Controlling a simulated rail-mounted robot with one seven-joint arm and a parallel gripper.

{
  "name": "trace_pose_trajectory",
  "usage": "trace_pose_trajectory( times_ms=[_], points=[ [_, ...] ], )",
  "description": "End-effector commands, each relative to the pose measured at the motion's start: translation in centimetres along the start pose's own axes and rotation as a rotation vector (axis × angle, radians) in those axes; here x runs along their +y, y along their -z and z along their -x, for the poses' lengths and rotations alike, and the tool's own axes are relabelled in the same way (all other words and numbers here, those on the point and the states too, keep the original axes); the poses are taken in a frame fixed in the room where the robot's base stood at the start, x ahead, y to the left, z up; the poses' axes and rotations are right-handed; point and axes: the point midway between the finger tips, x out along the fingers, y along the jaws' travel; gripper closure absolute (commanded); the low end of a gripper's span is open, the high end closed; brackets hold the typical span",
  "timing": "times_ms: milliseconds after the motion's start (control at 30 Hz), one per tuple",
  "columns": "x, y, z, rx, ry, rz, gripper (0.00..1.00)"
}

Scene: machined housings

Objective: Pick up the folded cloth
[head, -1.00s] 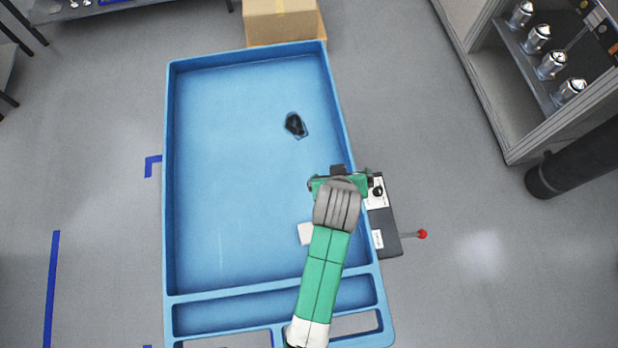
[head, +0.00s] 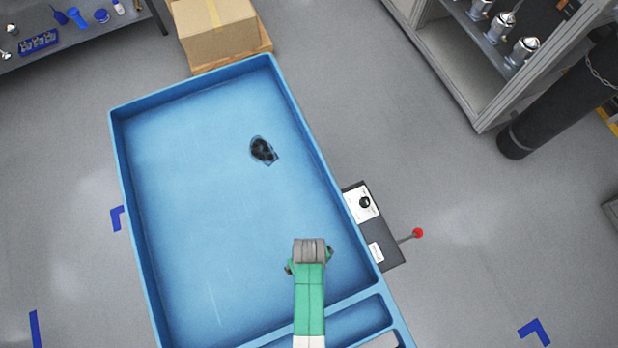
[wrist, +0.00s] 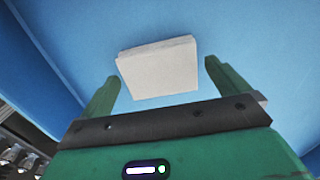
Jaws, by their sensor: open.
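The folded cloth (wrist: 158,70) is a flat, pale grey-white rectangular pad in the wrist view, lying on the blue tray floor. In the head view it is hidden beneath my arm. My gripper (wrist: 162,72) is open, with one green finger on either side of the cloth in the picture. No contact with the cloth shows, and I cannot tell how far above it the fingertips are. In the head view my gripper (head: 309,262) is mostly covered by the wrist, over the lower right part of the tray (head: 125,190).
A small black object (head: 263,150) lies in the upper part of the tray. A control box with a red-tipped lever (head: 385,235) sits against the tray's right side. A cardboard box (head: 215,30) stands behind the tray. The left and middle tray floor is clear.

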Motion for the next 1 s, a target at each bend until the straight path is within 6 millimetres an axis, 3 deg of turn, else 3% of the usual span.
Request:
trace_pose_trajectory(
  times_ms=[100,333,533,833,1000],
  points=[
    [0.0,0.1,-1.5,0.001,0.0,0.0,0.0],
    [0.0,0.1,-1.6,0.002,-0.001,0.0,0.0],
    [0.0,0.1,-1.6,0.002,-0.001,0.0,0.36],
    [0.0,0.1,-1.1,0.002,-0.001,0.0,0.36],
    [0.1,0.1,1.7,0.005,-0.002,0.0,0.36]
  ],
)
